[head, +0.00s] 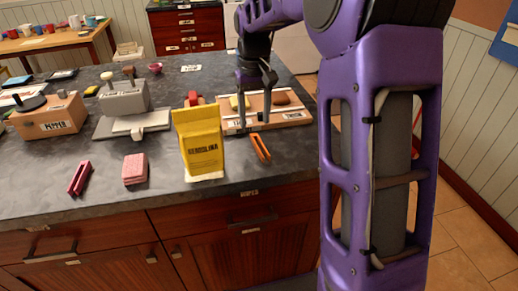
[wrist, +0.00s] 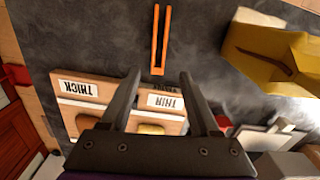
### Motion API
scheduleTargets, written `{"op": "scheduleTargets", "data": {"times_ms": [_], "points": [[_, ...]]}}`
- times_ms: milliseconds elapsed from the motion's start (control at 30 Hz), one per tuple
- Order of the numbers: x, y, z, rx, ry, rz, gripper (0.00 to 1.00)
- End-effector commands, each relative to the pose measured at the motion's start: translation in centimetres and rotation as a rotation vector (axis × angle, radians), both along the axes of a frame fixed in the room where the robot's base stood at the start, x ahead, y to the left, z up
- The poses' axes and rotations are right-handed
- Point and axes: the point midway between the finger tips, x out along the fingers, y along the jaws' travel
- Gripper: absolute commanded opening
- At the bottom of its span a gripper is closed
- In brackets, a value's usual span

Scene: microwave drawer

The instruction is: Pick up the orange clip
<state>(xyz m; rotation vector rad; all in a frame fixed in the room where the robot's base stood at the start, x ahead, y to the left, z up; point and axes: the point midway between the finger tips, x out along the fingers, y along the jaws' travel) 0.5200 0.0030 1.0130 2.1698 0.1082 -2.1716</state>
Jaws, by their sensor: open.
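The orange clip (head: 260,147) lies on the dark countertop, just right of the yellow bag. In the wrist view the orange clip (wrist: 160,40) shows as a narrow two-pronged shape on the bare counter, ahead of my fingers. My gripper (head: 253,122) is above the wooden board behind the clip. In the wrist view my gripper (wrist: 158,78) has its two fingers spread apart with nothing held between them. The fingertips point toward the clip and do not touch it. Its height above the counter is hard to tell.
A yellow bag (head: 199,142) stands upright left of the clip. A wooden board (head: 292,115) with labels and food pieces lies behind it. A pink block (head: 135,168) and a red clip (head: 79,178) lie farther left. The counter in front of the clip is clear.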

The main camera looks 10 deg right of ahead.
Motion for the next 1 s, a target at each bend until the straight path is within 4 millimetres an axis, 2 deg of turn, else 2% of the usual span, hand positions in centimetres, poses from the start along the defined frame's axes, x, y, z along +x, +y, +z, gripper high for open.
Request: {"op": "scheduleTargets", "data": {"times_ms": [267,533,767,833,1000], "points": [[0.0,-0.1,-1.8,0.0,0.001,-0.001,0.62],[0.0,-0.3,-5.7,-0.001,0.002,-0.001,0.62],[0.0,-0.3,-6.0,-0.001,-0.001,-0.001,0.62],[0.0,-0.3,-6.0,-0.001,-0.001,-0.001,0.55],[0.0,-0.3,-6.0,-0.001,-0.001,-0.001,0.25]]}}
